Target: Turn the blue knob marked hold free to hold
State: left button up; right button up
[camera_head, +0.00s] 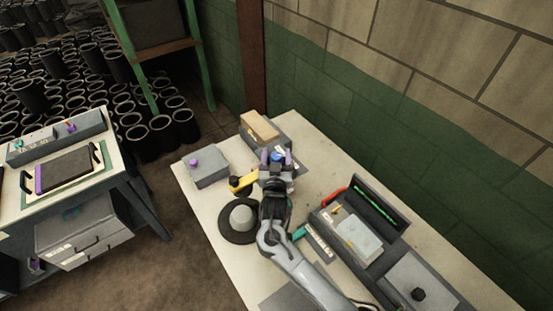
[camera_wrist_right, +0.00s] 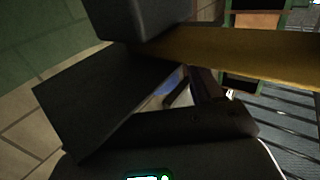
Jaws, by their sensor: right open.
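The blue knob (camera_head: 277,157) sits on a low grey unit (camera_head: 297,156) at the back of the table. My right gripper (camera_head: 276,159) is open over the knob, with a purple-tipped finger on each side of it. I cannot tell whether the fingers touch the knob. In the right wrist view a small patch of the blue knob (camera_wrist_right: 169,84) shows among dark parts, and most of it is hidden. The hold and free marks cannot be read. My left gripper is not in view.
A tan block (camera_head: 259,127) lies behind the knob. A grey box with a purple knob (camera_head: 194,162), a yellow piece (camera_head: 240,184) and a round dark-rimmed object (camera_head: 239,221) are at the left. An open dark case (camera_head: 367,204) stands at the right.

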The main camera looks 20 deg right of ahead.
jog(key=shift+c, duration=0.3)
jog(key=c, duration=0.9)
jog(key=shift+o, duration=0.2)
